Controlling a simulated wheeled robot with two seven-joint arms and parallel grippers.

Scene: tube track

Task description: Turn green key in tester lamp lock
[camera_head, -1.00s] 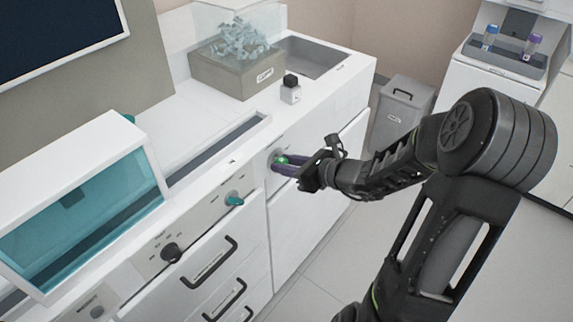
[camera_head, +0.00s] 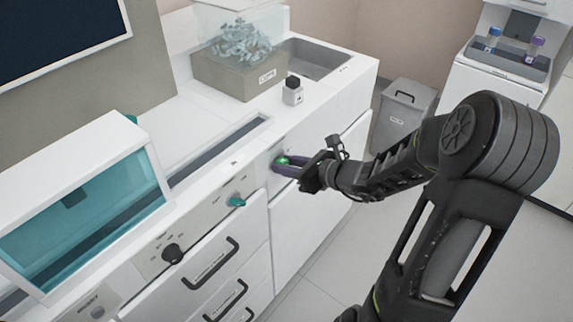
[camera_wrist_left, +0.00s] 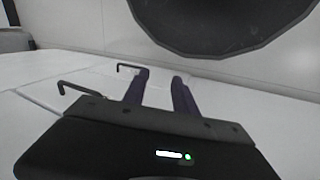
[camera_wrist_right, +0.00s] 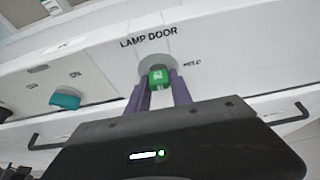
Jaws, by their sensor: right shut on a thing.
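The green key (camera_wrist_right: 158,77) sits in the round grey lock (camera_wrist_right: 152,68) under the "LAMP DOOR" label in the right wrist view. My right gripper (camera_wrist_right: 160,84) is shut on the key, with one purple finger on each side of it. In the head view, the gripper (camera_head: 284,166) is at the cabinet front, and only a green spot of the key (camera_head: 282,160) shows. The fingers partly hide the lock there. My left gripper (camera_wrist_left: 160,80) shows only in its wrist view, with its fingers apart and nothing between them.
A teal knob (camera_head: 237,201) and a black knob (camera_head: 172,253) are on the panel left of the lock. Drawers with black handles (camera_head: 212,262) are below. A small black-capped bottle (camera_head: 292,92) stands on the counter above. A grey bin (camera_head: 403,115) stands behind my right arm.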

